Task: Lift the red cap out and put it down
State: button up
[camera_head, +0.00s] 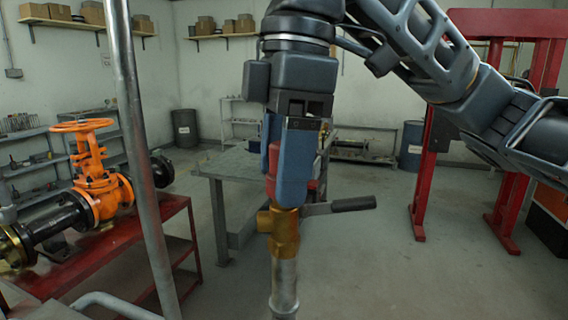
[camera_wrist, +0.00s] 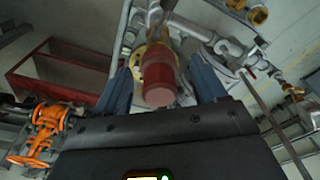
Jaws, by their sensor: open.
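The red cap (camera_head: 271,168) sits upright at the top of a brass valve body (camera_head: 285,235) on a vertical grey pipe (camera_head: 284,285). My gripper (camera_head: 291,200) points down over it, and its blue finger hides much of the cap in the head view. In the wrist view the red cap (camera_wrist: 158,72) lies between the two blue fingers of my gripper (camera_wrist: 163,80). The gripper is open, with a narrow gap visible beside the cap on each side. The brass body (camera_wrist: 152,50) shows beyond the cap.
A lever with a dark grip (camera_head: 352,204) sticks out right of the brass body. A tall grey pipe (camera_head: 138,150) stands to the left. An orange gate valve (camera_head: 92,180) rests on a red bench at left. A red frame (camera_head: 425,180) stands at right.

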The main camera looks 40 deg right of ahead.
jog(key=shift+c, duration=0.4)
jog(key=c, duration=1.1)
jog(key=shift+r, duration=0.15)
jog(key=shift+r, duration=0.65)
notch_tip(320, 180, up, 3)
jog(key=shift+s+f, duration=0.1)
jog(key=s+d+r+p, duration=0.3)
jog(key=s+r+p, duration=0.1)
jog(key=s+r, duration=0.7)
jog(key=shift+d, duration=0.25)
jog(key=shift+r, duration=0.1)
